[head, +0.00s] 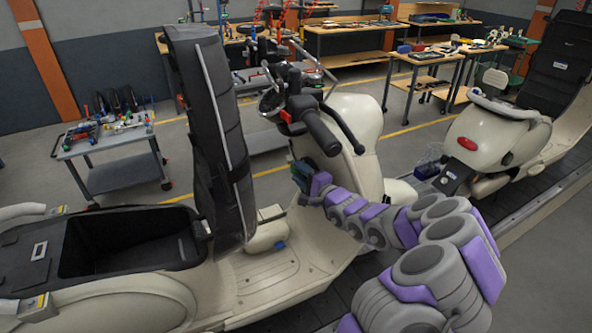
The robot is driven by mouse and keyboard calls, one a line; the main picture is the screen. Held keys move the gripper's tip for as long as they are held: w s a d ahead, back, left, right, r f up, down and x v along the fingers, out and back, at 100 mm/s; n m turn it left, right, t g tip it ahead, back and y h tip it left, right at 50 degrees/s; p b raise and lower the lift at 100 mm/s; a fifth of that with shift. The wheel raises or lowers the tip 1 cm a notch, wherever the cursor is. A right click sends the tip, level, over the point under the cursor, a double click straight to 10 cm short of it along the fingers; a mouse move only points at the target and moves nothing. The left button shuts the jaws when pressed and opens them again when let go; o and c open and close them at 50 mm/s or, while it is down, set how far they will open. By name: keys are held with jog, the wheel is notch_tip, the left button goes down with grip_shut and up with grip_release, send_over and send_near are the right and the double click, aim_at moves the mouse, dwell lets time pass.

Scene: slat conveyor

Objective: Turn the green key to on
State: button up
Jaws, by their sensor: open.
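A cream scooter stands on the conveyor, with black handlebars (318,130) and a front body (352,165). Its seat (208,120) is tipped upright over an open storage bin (110,250). My grey and purple arm reaches in from the lower right. My gripper (302,177) is open beside the steering column, below the handlebar grip. Dark and greenish parts show around its tip, too small to tell apart. I cannot make out the green key or its position; the gripper may be hiding it. I cannot tell whether the gripper touches the column.
A second cream scooter (488,140) stands further along the slat conveyor (530,195) at the right. A grey tool cart (110,145) is at the left. Workbenches with tools (365,27) line the back. Floor between is clear.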

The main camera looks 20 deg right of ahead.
jog(key=shift+x, duration=1.1)
jog(key=shift+w+a, duration=0.2)
jog(key=shift+a, duration=0.05)
jog(key=shift+d, duration=0.1)
jog(key=c, duration=0.3)
grip_shut()
jog(key=t+b, duration=0.1)
jog(key=b, duration=0.4)
jog(key=shift+f+t, duration=0.15)
jog(key=shift+t, duration=0.25)
jog(key=shift+t+b, duration=0.5)
jog(key=shift+b, duration=0.25)
